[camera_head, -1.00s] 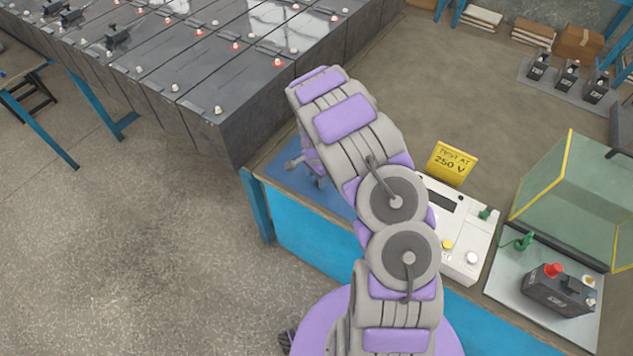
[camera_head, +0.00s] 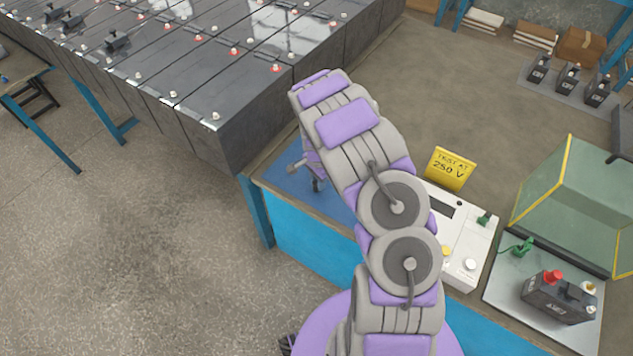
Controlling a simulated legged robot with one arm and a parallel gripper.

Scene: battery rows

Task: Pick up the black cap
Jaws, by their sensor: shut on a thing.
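My gripper (camera_head: 306,177) is low over the blue mat (camera_head: 335,207) at the bench's left end, partly hidden behind my own arm. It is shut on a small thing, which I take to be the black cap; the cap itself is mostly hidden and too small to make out. I cannot tell whether it touches the mat or hangs just above it.
Battery rows (camera_head: 205,75) stand at the upper left, close to my gripper. A white tester (camera_head: 462,235), a yellow sign (camera_head: 450,168), a metal plate with a dark box (camera_head: 560,298) and a green-sided shield (camera_head: 575,200) are at right. The bench middle (camera_head: 430,85) is clear.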

